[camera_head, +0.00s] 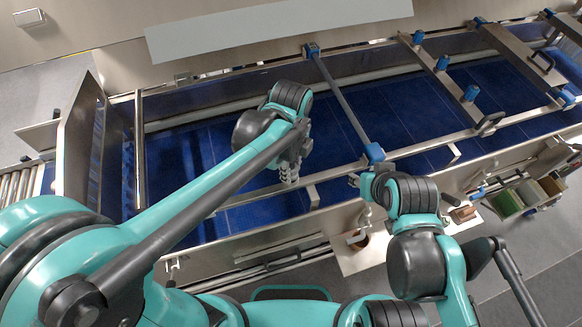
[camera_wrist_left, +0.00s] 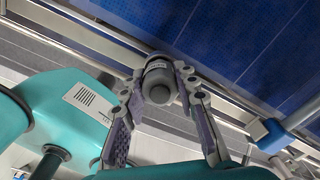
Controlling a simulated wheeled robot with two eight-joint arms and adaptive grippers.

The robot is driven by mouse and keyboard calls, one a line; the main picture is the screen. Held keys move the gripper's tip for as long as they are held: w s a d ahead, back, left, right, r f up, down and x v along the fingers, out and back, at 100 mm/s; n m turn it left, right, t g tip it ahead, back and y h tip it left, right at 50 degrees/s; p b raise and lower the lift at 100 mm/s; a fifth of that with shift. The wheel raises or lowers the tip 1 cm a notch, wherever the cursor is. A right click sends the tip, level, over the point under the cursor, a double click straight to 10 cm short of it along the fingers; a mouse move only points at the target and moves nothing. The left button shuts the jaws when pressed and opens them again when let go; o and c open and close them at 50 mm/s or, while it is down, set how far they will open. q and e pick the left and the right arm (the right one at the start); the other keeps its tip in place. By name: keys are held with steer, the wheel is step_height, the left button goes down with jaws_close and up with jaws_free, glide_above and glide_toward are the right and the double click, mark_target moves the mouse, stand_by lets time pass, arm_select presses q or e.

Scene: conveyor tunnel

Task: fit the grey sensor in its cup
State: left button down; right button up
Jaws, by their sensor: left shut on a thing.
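My left gripper (camera_head: 289,168) hangs over the near side of the blue conveyor in the head view. In the left wrist view its two fingers (camera_wrist_left: 160,88) are shut on the grey sensor (camera_wrist_left: 158,84), a short cylinder with a small light label, gripped at the fingertips. In the head view the sensor is too small to make out clearly.
The conveyor (camera_head: 400,110) has metal rails and a crossbar (camera_head: 342,100) with blue end clamps just right of my left gripper. Further bars with blue knobs stand at the right. A box with coloured compartments (camera_head: 525,197) is at the far right. The belt's left part is clear.

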arm_select(q)
steer(key=shift+f, duration=0.25)
steer(key=c, duration=1.1)
jaws_free()
steer(key=shift+r, duration=0.15)
step_height(320, 180, up, 12)
steer(key=shift+f, duration=0.1)
